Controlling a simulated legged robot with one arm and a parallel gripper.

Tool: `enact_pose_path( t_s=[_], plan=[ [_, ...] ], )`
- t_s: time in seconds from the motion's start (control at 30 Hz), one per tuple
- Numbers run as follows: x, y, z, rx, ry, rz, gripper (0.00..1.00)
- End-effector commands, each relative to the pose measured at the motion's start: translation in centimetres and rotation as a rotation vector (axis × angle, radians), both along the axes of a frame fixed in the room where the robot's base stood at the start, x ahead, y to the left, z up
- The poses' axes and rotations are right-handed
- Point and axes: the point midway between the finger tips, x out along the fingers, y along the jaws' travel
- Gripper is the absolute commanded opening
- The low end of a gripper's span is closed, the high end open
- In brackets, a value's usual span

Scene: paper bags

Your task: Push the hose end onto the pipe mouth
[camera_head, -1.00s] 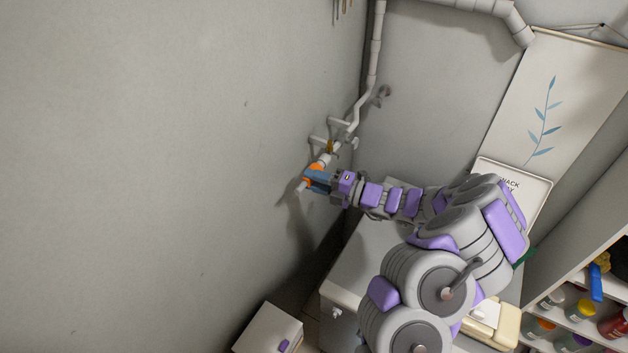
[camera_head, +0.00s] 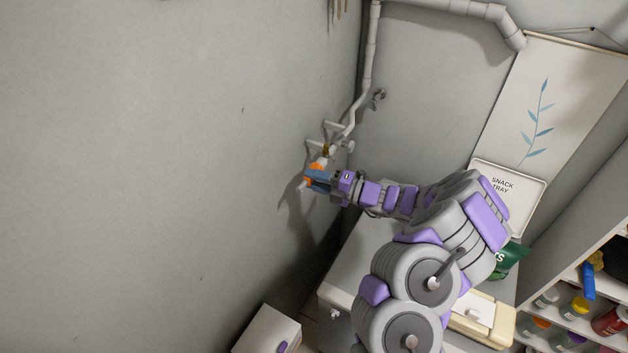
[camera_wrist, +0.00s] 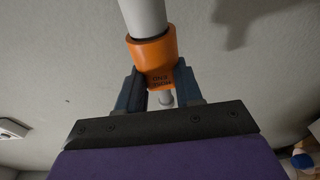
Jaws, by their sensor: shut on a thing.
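The orange hose end (camera_head: 312,171) is a collar on the left wall side, below the pipework. In the wrist view the orange collar (camera_wrist: 152,62) carries upside-down lettering that reads HOSE END. My gripper (camera_head: 318,180) is shut on it, with a dark blue finger on each side in the wrist view (camera_wrist: 160,88). A thick grey tube (camera_wrist: 143,17) meets the collar's far side, and a thinner pale tube (camera_wrist: 166,98) shows between the fingers. The white pipe (camera_head: 352,120) runs down the corner towards the collar. The pipe mouth cannot be made out clearly, and I cannot tell whether the collar is seated on it.
White wall brackets (camera_head: 330,138) and a small hook (camera_head: 377,98) are close above my gripper. A grey-topped cabinet (camera_head: 350,262) stands beneath my arm. A snack tray sign (camera_head: 500,195) and a shelf of jars (camera_head: 570,310) are at right. The left wall is bare.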

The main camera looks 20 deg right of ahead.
Motion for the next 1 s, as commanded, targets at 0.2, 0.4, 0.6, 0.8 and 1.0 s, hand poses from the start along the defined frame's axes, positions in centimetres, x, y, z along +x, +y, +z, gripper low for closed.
enact_pose_path(
  t_s=[0.2,0.4,0.6,0.8,1.0],
  plan=[
    [0.0,0.1,0.0,0.000,0.000,0.002,0.53],
    [0.0,0.1,0.0,0.000,0.000,0.002,0.65],
    [-0.1,0.0,0.0,-0.001,0.001,0.001,0.65],
    [-0.7,-1.0,0.3,0.000,0.001,0.000,0.65],
    [-1.9,-2.5,0.3,-0.003,0.002,-0.001,0.65]
  ],
)
